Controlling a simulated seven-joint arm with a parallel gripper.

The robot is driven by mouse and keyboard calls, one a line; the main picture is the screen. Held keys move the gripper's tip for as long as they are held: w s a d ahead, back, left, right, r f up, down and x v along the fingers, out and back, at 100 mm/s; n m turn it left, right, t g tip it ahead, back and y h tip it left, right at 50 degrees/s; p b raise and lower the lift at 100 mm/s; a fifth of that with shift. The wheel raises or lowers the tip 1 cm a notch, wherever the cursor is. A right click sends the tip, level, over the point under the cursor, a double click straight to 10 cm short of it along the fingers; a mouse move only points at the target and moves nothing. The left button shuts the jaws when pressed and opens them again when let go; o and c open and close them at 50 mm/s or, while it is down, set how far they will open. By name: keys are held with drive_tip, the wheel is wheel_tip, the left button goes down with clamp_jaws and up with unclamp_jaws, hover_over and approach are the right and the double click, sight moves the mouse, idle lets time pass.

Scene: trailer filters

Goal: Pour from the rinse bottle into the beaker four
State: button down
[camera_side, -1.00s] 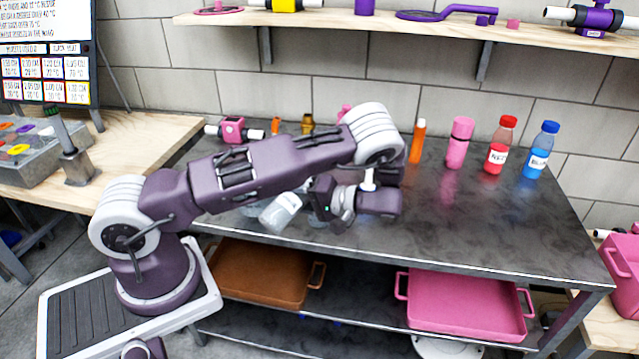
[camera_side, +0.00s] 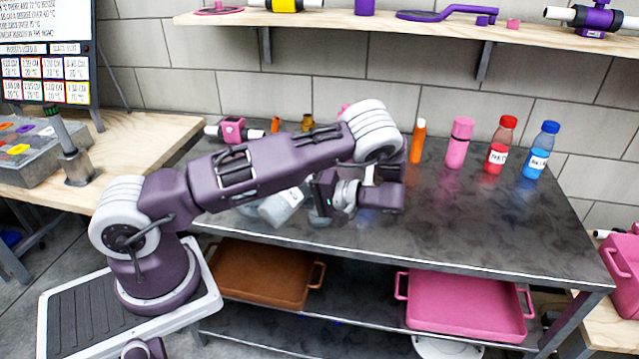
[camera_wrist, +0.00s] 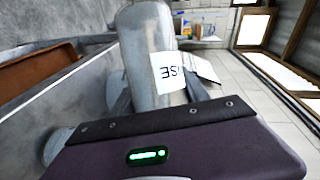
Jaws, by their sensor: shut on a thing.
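The rinse bottle (camera_side: 281,207) is a pale grey bottle held strongly tilted above the table near its front edge. In the wrist view the bottle (camera_wrist: 150,45) shows a white label reading "SE" at its end. My gripper (camera_side: 307,194) is shut on the bottle; its fingers (camera_wrist: 157,104) show on either side of it in the wrist view. Pale clear glassware (camera_side: 246,210) shows partly behind the bottle and my arm. I cannot tell which piece is beaker four, nor whether liquid is flowing.
Orange (camera_side: 418,141), pink (camera_side: 460,143), red (camera_side: 501,146) and blue (camera_side: 540,151) containers stand at the back right of the dark table (camera_side: 480,215). A pink device (camera_side: 233,130) sits at the back left. The table's right front is clear. Trays lie on the shelf below.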

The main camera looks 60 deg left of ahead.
drive_tip(key=shift+w+r, duration=0.1)
drive_tip(key=shift+r, duration=0.25)
drive_tip(key=shift+r+m+g, duration=0.3)
drive_tip(key=shift+r+m, duration=0.3)
drive_tip(key=shift+m, duration=0.3)
idle(2.0)
drive_tip(key=shift+m+y+b, duration=0.3)
idle(1.0)
